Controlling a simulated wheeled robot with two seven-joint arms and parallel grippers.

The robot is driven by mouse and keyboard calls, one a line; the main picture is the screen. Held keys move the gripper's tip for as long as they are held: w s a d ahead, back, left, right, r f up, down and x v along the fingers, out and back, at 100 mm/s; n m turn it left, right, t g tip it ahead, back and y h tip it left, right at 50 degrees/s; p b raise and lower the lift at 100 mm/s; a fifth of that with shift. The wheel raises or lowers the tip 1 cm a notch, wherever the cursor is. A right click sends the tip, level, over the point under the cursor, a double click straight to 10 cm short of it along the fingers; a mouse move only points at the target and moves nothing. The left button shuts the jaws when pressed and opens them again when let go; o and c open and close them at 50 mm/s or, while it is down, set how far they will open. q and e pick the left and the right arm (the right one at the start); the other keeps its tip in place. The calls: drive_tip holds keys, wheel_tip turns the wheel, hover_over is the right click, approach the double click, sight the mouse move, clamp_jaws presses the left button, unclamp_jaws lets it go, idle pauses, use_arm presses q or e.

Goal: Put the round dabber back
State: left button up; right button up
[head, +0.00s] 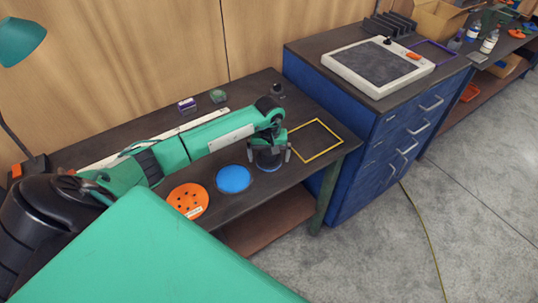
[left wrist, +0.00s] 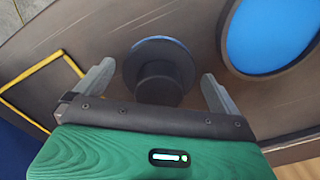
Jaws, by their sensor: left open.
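The round dabber (left wrist: 158,60), a dark disc with a black knob and a thin blue edge, stands on the bench in the left wrist view. In the head view its dark disc (head: 268,161) shows partly under my left gripper (head: 269,156). My left gripper, also in the left wrist view (left wrist: 158,78), is open, with one finger on each side of the knob. Whether the fingers touch it I cannot tell. A flat blue disc (head: 233,179) lies beside it, also in the left wrist view (left wrist: 268,32). My right gripper is not in view.
An orange disc with holes (head: 188,201) lies left of the blue disc. A yellow rectangular outline (head: 316,140) is at the bench's right end. A small dark knobbed thing (head: 278,90) stands behind my wrist. A blue drawer cabinet (head: 350,130) adjoins the bench on the right.

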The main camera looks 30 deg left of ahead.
use_arm(q)
wheel_tip(320, 180, up, 11)
drive_tip(key=b, duration=0.4)
drive_tip(key=shift+f, duration=0.1)
drive_tip(key=shift+r, duration=0.6)
